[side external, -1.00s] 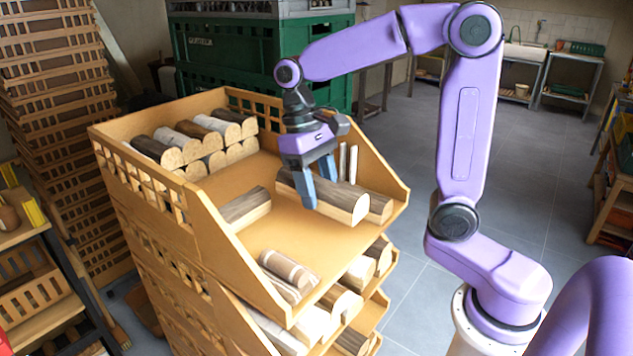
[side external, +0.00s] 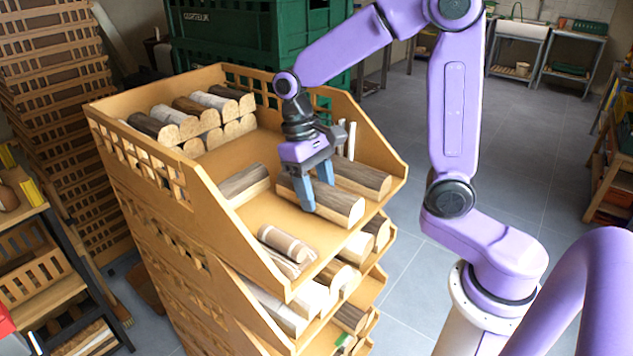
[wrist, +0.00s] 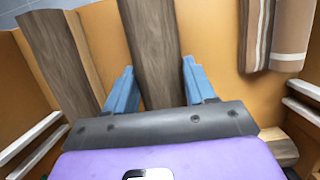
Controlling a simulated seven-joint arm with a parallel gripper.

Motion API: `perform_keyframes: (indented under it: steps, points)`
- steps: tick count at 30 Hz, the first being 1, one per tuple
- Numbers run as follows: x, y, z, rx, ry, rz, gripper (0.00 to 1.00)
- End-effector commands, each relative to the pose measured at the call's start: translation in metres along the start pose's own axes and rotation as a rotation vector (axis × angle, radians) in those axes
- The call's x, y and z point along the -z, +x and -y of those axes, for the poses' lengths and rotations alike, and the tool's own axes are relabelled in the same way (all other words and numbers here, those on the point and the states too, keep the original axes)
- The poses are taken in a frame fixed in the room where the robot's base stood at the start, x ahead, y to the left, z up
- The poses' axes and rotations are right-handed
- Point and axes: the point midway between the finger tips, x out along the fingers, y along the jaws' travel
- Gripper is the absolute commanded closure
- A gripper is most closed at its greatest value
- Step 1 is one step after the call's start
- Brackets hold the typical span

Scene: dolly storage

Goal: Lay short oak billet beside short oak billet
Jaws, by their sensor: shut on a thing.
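My gripper (side external: 316,188) is over the top crate with its two blue fingers astride a grey-brown split billet (side external: 341,205). In the wrist view this billet (wrist: 152,45) lies between the fingers. Whether its underside touches the crate floor I cannot tell. A similar billet (side external: 364,178) lies to its right, roughly parallel with a gap between; it is at the left of the wrist view (wrist: 60,60). Another grey-brown billet (side external: 243,184) lies on the floor to the left of the held one.
The wooden crate (side external: 240,262) has raised side walls. Stacked split logs (side external: 200,118) fill its back left. Striped brown pieces (side external: 285,243) lie at the front, and pale upright slats (side external: 346,140) stand near the right wall. Crates with more logs are below.

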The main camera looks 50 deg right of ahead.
Motion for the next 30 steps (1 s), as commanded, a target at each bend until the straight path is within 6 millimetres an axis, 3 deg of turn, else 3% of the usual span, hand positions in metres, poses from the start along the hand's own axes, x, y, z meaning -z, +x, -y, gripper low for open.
perform_keyframes:
  steps: [30]
  points:
    - [0.0026,0.0083,0.0003,0.000,0.000,0.000,0.86]
